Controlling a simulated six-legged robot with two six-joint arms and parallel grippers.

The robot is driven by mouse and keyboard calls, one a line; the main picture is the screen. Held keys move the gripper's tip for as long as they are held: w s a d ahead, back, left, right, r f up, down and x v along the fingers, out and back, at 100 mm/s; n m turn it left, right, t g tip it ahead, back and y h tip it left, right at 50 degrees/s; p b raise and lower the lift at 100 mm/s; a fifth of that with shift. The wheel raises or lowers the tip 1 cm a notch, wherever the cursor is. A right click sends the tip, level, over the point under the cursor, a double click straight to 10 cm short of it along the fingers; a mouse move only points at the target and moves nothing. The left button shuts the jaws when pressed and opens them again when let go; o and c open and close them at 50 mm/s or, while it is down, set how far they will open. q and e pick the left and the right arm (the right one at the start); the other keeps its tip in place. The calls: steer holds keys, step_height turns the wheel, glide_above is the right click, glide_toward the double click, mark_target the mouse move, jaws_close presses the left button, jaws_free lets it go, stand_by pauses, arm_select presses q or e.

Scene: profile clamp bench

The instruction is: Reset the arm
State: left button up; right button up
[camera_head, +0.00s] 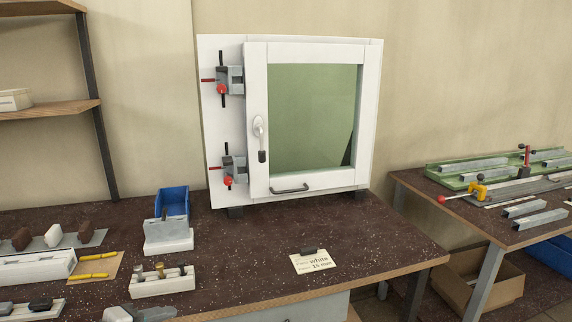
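A white framed window unit (258,52) with a greenish pane (312,115) stands upright at the back of the dark speckled bench (240,260). Its handle (260,138) points down on the left side of the sash. Two grey clamps with red knobs sit on its left edge, an upper clamp (233,79) and a lower clamp (235,168).
A blue bin (173,202), a white holder with small tools (163,283) and a tray of blocks (50,241) crowd the bench's left. A label card (312,262) lies near the front. A second table (485,228) with metal profiles stands right, above a cardboard box (480,282).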

arm_select(q)
steer(key=s+d+f+m+g+y+p, duration=0.1)
steer(key=s+d+f+m+g+p, duration=0.3)
steer(key=s+f, duration=0.7)
steer(key=s+d+f+m+g+y+p, duration=0.2)
steer(key=s+d+f, duration=0.6)
steer(key=f, duration=0.8)
steer(key=s+m+g+p, duration=0.2)
steer(key=s+m+g, duration=0.1)
steer(key=shift+m+g, duration=0.4)
